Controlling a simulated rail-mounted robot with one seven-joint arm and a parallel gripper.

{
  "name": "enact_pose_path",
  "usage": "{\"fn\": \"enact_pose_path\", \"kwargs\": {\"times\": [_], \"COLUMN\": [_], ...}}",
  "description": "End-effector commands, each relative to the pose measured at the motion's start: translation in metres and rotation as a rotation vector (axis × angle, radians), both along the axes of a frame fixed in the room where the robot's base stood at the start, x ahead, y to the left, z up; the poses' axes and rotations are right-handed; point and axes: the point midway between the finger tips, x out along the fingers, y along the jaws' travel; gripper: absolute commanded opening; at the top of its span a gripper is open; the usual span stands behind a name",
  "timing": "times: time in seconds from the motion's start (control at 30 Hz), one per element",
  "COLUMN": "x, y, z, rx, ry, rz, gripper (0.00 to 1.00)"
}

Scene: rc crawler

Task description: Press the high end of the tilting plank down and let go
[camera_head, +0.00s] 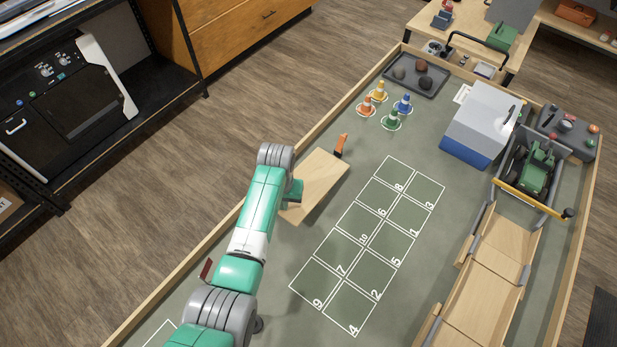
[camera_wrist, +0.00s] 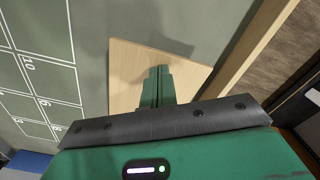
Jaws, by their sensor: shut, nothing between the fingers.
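The tilting plank (camera_head: 322,178) is a pale wooden board by the left wall of the table. My arm hides part of its near end. In the wrist view the plank (camera_wrist: 125,75) lies under my fingertips, and a shadow falls across it. My gripper (camera_head: 297,190) is over the plank's near left part. In the wrist view my gripper (camera_wrist: 158,72) is shut, with its green fingers together and nothing held. I cannot tell whether the fingertips touch the board, or how steeply it tilts.
An orange upright piece (camera_head: 341,145) stands at the plank's far end. A white numbered grid (camera_head: 371,240) is marked on the mat to the right. Small cones (camera_head: 391,121) stand beyond. A wooden ramp (camera_head: 487,270) and a white-blue cooler (camera_head: 480,125) stand at the right.

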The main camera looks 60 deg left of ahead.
Motion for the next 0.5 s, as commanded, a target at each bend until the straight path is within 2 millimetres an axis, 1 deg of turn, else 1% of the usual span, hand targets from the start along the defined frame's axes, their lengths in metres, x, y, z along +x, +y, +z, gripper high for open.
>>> {"fn": "enact_pose_path", "kwargs": {"times": [0.03,0.5], "x": [0.0,0.0], "y": [0.0,0.0], "z": [0.007,0.041], "rx": [0.0,0.0], "ry": [0.0,0.0], "rz": [0.0,0.0], "gripper": [0.0,0.0]}}
